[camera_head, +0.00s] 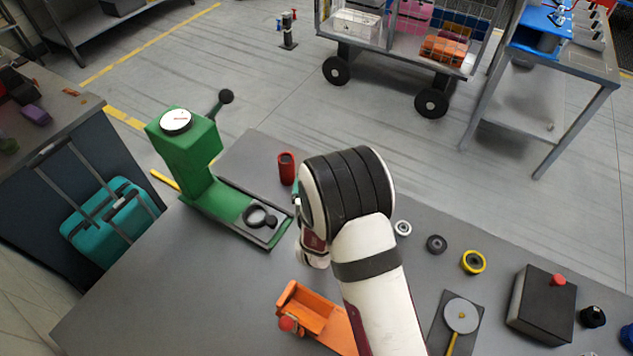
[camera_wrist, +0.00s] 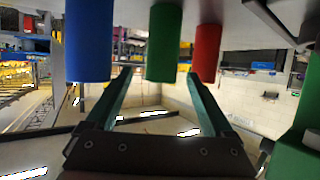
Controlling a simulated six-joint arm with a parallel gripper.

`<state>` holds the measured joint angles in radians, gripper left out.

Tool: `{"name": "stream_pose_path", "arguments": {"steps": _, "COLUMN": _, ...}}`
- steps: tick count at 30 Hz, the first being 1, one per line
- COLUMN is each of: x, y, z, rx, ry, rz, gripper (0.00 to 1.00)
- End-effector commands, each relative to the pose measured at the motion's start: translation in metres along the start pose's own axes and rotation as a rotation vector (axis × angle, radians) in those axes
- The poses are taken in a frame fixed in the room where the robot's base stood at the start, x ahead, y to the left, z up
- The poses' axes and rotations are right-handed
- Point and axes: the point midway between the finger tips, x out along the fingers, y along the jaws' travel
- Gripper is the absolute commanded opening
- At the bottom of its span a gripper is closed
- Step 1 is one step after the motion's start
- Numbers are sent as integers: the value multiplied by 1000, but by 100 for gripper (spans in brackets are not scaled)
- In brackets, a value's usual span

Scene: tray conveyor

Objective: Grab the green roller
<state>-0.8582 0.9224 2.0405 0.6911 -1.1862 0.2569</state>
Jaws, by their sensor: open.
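The green roller (camera_wrist: 164,42) shows in the wrist view between a blue roller (camera_wrist: 88,40) on the left and a red roller (camera_wrist: 206,52) on the right. The wrist picture looks upside down, with the rollers reaching from its top edge. My gripper (camera_wrist: 160,75) is open, its two teal fingers pointing toward the rollers. The green roller appears between the fingertips, with space on both sides; I cannot tell how deep it sits. In the head view the red roller (camera_head: 287,168) stands upright on the table, while my arm hides the green and blue rollers.
A green press (camera_head: 190,160) with a dark base stands left of the red roller. An orange holder (camera_head: 315,315) lies in front. Rings, a disc plate (camera_head: 461,316) and a black box (camera_head: 540,305) with a red button are at right. The table's front left is clear.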

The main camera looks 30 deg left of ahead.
Motion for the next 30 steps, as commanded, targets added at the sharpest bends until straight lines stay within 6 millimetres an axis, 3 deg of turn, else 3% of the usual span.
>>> {"name": "stream_pose_path", "arguments": {"steps": 4, "x": 15, "y": 0, "z": -2, "rx": 1, "ry": 0, "rz": 2, "gripper": 87}}
{"name": "stream_pose_path", "arguments": {"steps": 10, "x": 52, "y": -1, "z": -8, "rx": 1, "ry": 0, "rz": 1, "gripper": 87}}
{"name": "stream_pose_path", "arguments": {"steps": 18, "x": 59, "y": -2, "z": -8, "rx": -1, "ry": -1, "rz": 0, "gripper": 87}}
{"name": "stream_pose_path", "arguments": {"steps": 30, "x": 58, "y": -2, "z": -9, "rx": -1, "ry": 0, "rz": 0, "gripper": 15}}
